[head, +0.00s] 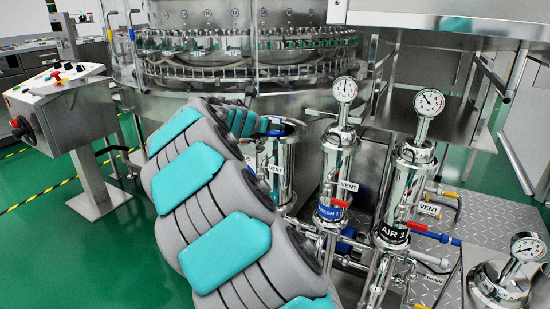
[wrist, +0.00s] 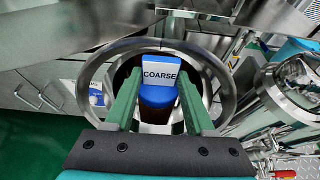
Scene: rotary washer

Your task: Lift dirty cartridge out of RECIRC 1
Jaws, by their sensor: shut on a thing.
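The cartridge (wrist: 158,96) has a blue cap, a white COARSE label and a dark brown body below. It shows in the wrist view inside the round steel rim (wrist: 96,72) of an open housing. My gripper (wrist: 159,82) has its two green fingers on either side of the blue cap, shut on it. The cartridge's lower end is hidden, so I cannot tell how far it sits in the housing. No RECIRC 1 label is readable.
Right of my arm stand the FRESH 1 housing (head: 335,175) and the AIR 1 housing (head: 405,190), with gauges on top and VENT tags. The rotary washer (head: 240,50) is behind. A control pedestal (head: 75,120) stands left. Green floor at left is open.

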